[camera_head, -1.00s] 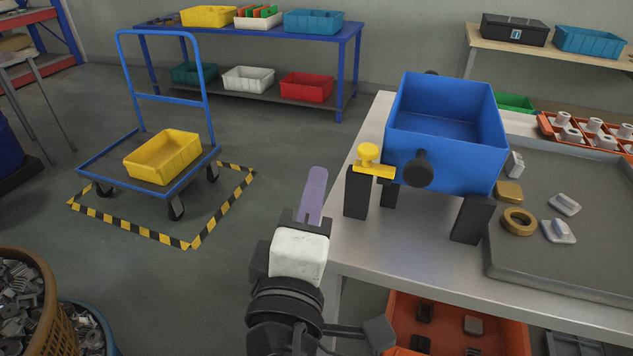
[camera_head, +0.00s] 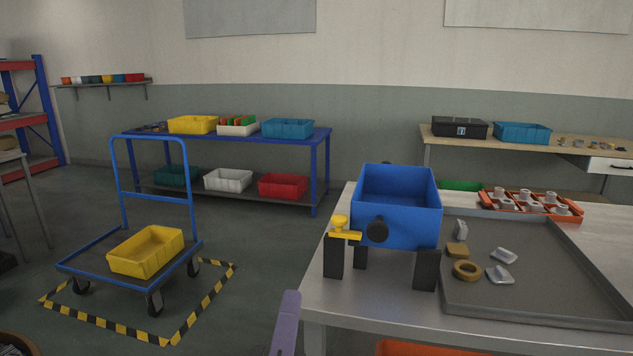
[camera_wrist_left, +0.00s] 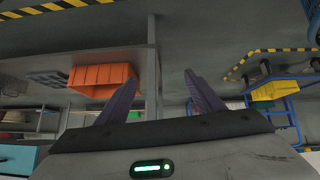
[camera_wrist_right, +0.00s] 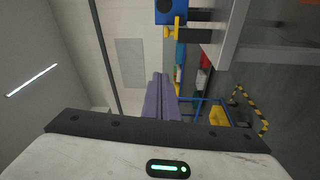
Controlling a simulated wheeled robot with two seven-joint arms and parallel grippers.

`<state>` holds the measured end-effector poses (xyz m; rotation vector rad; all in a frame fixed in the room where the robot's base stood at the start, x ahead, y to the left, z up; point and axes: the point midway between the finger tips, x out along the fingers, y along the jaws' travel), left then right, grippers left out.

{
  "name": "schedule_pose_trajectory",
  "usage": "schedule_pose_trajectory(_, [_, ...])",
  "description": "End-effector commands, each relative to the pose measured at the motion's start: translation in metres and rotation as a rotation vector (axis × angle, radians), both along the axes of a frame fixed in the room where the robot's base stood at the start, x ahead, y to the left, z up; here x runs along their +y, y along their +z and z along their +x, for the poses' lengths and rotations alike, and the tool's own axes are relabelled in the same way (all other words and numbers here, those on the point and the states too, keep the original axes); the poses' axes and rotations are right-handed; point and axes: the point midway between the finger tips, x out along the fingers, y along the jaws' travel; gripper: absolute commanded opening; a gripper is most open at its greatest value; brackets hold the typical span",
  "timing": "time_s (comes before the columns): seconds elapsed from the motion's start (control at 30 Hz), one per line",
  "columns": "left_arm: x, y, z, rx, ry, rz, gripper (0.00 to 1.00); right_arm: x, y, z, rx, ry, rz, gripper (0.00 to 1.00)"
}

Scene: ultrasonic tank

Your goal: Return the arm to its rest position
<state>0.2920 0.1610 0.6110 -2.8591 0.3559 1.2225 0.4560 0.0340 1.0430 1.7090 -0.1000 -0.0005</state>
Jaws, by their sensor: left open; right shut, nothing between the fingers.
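My right gripper (camera_head: 285,322) shows at the bottom of the head view as a purple finger left of the table's near corner. In the right wrist view its two purple fingers (camera_wrist_right: 160,97) lie together, shut with nothing between them. My left gripper is outside the head view. In the left wrist view its fingers (camera_wrist_left: 160,78) are spread wide with nothing between them. The blue tank (camera_head: 397,215) stands on dark legs on the table, with a yellow valve (camera_head: 343,230) and a black knob (camera_head: 377,230) on it. My right gripper is apart from it.
The grey table (camera_head: 385,312) bears a dark tray (camera_head: 545,265) with loose metal parts and a brass ring (camera_head: 467,270). An orange bin (camera_wrist_left: 102,80) shows in the left wrist view. A blue trolley (camera_head: 75,262) with a yellow bin (camera_head: 146,252) stands left. Floor between trolley and table is clear.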

Motion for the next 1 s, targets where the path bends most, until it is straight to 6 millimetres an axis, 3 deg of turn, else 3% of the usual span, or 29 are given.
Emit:
schedule_pose_trajectory(0.13, [0.000,-0.002,-0.003,0.007,-0.001,0.000,0.62,-0.031,-0.025,0.012,0.001,-0.049,-0.094,0.00])
schedule_pose_trajectory(0.33, [0.000,0.008,0.015,-0.030,0.000,-0.002,0.62,-0.072,-0.051,0.025,0.001,-0.106,-0.213,0.00])
schedule_pose_trajectory(0.47, [0.000,0.008,0.013,-0.028,0.000,-0.001,0.62,-0.104,-0.067,0.033,0.001,-0.148,-0.298,0.00])
schedule_pose_trajectory(0.87, [0.000,0.004,0.006,-0.013,0.000,-0.001,0.62,-0.225,-0.100,0.049,0.001,-0.294,-0.592,0.00])
schedule_pose_trajectory(1.0, [0.000,0.003,0.006,-0.011,0.000,0.000,0.62,-0.231,-0.149,0.049,0.139,-0.228,-0.523,0.00])
